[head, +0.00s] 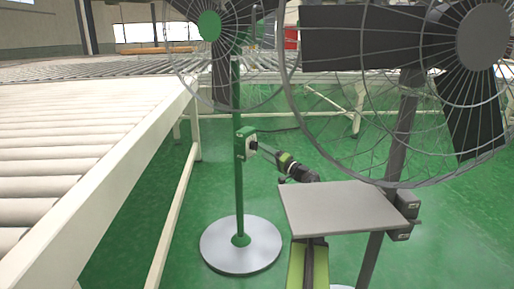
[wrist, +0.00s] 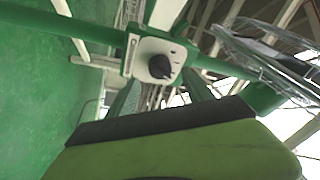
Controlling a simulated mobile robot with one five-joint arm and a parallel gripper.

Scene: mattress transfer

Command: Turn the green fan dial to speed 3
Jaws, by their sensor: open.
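The green fan (head: 238,110) stands on a green pole with a round grey base in the head view. A control box (head: 250,142) is fixed to the pole. In the wrist view, the box's white face (wrist: 146,49) carries a round black dial (wrist: 160,67). The markings are too small to read, so I cannot tell which speed the dial points to. My gripper (head: 262,149) reaches toward the box from the right.
A larger dark fan (head: 400,110) with a wire cage stands close at the right. A roller conveyor (head: 75,130) with a white frame runs along the left. More conveyors (head: 340,84) stand behind. Green floor (head: 130,240) is open around the fan base (head: 241,246).

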